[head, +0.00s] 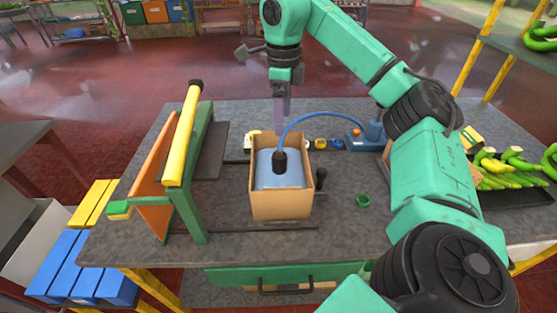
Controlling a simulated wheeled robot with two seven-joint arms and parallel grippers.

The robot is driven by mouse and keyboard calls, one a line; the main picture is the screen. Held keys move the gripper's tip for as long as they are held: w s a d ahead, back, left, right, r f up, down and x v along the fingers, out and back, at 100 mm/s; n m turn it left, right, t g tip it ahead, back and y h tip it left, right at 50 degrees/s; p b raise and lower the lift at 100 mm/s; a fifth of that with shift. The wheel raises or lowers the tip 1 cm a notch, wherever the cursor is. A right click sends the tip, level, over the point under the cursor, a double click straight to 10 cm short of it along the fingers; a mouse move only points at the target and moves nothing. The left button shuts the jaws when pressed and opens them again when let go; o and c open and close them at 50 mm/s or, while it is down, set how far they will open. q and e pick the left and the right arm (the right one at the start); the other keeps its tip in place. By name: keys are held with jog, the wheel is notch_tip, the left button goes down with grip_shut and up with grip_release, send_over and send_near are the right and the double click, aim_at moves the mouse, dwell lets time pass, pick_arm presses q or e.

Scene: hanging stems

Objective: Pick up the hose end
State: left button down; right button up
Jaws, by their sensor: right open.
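The blue hose (318,115) arches from a blue device (366,138) on the right over to a cardboard box. The hose end, a black nozzle (279,160), points down at the blue bag (284,177) inside the box (283,205). I cannot tell whether it touches the bag. My right gripper (281,118) hangs fingers down behind and above the nozzle, apart from it. It is open and holds nothing; its fingers are seen nearly edge-on. My left gripper is out of view.
A green frame with a yellow roller (186,133) stands left of the box. A green ring (363,201) lies right of it. Green and yellow bananas (505,168) lie in a dark tray at far right. The grey tabletop (340,228) is clear in front.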

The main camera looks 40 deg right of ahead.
aim_at(279, 154)
jog(key=f+b, duration=0.1)
jog(key=f, duration=0.2)
jog(key=f+b, duration=0.3)
jog(key=f, duration=0.2)
jog(key=shift+w+f+b, duration=0.3)
jog(key=shift+w+b, duration=0.05)
jog(key=shift+b, duration=0.05)
jog(key=f, duration=0.2)
jog(key=f+p, duration=0.2)
jog(key=f, duration=0.1)
jog(key=shift+a+f, duration=0.25)
jog(key=shift+f, duration=0.5)
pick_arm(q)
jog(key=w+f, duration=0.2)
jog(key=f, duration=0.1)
pick_arm(e)
grip_shut()
